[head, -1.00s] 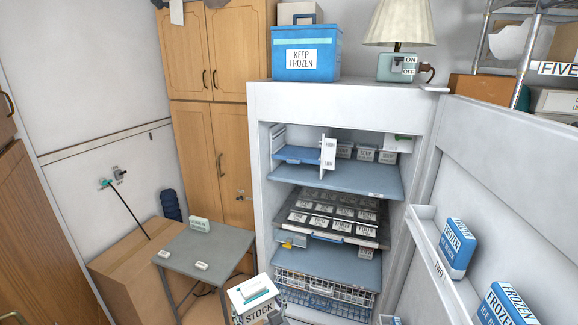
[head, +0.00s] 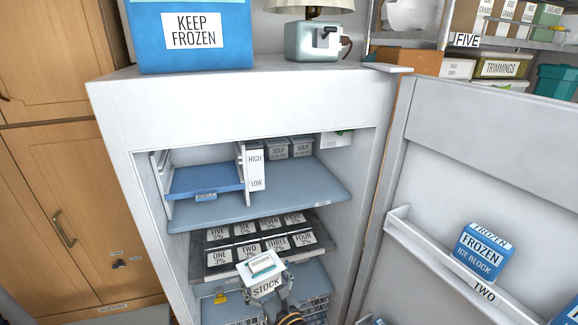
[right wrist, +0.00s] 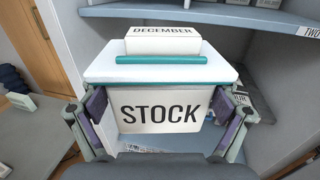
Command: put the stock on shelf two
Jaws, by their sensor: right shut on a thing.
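The stock tub (head: 266,286), a white box marked STOCK, is between the fingers of my right gripper (head: 270,297). In the right wrist view the tub (right wrist: 158,110) is upright between both fingers, its lid topped by a white block marked DECEMBER (right wrist: 163,41) behind a teal strip. In the head view it is in front of the open freezer, below the upper blue shelf (head: 285,195). That shelf's edge carries a tag reading TWO (right wrist: 309,32) in the right wrist view. My left gripper is not in view.
On the upper shelf stand a blue tray (head: 205,180), a HIGH/LOW panel (head: 255,168) and soup tubs (head: 277,149); its front right is bare. Below is a rack of numbered packs (head: 262,247). The open door (head: 480,150) at right has a bin marked TWO (head: 485,291) holding an ice block (head: 478,252).

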